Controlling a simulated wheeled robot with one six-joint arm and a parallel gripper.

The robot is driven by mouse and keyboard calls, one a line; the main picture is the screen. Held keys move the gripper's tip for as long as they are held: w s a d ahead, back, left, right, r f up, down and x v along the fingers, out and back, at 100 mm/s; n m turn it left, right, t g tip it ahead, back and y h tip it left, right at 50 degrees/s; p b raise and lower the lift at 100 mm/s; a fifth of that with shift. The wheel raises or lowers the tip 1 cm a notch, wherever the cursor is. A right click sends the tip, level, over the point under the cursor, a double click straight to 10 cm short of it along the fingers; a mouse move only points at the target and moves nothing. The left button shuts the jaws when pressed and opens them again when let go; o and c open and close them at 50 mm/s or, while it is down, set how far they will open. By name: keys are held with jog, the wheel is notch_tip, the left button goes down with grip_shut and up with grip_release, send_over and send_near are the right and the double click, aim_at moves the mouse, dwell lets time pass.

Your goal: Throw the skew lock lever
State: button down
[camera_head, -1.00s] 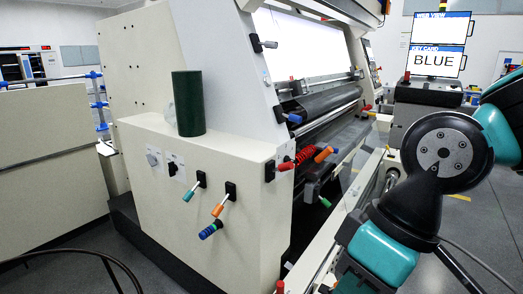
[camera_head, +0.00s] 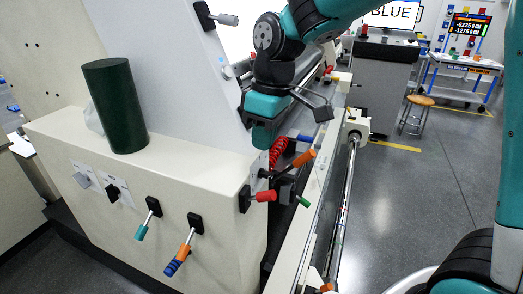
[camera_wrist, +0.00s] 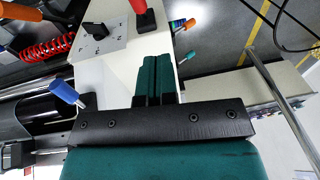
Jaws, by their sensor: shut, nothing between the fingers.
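No label reads clearly enough to tell which lever is the skew lock lever. In the head view, levers on the cream cabinet have a teal handle (camera_head: 141,232), an orange handle with a blue end (camera_head: 178,260) and a red handle (camera_head: 265,196). An orange handle (camera_head: 303,157) and a green handle (camera_head: 303,201) are beside the cabinet's right end. A blue-handled lever (camera_wrist: 66,93) shows in the wrist view, left of my gripper (camera_wrist: 157,60). My gripper is shut and empty, apart from every handle; it also shows in the head view (camera_head: 264,143).
A dark green cylinder (camera_head: 115,105) stands on the cabinet top. A red coiled cord (camera_head: 279,152) hangs near my gripper. A grey-handled lever (camera_head: 227,19) is on the upright panel. A screen (camera_head: 393,13) reads BLUE. Open floor (camera_head: 420,180) lies to the right.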

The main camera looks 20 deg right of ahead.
jog(key=w+d+p, duration=0.1)
jog(key=w, duration=0.3)
jog(key=p, duration=0.3)
send_over(261, 196)
jog(key=w, duration=0.3)
notch_tip(261, 196, down, 9)
jog(key=s+f, duration=0.1)
jog(key=s+d+f, duration=0.1)
jog(key=shift+f, duration=0.3)
jog(key=shift+d+f, duration=0.1)
jog(key=shift+f, duration=0.2)
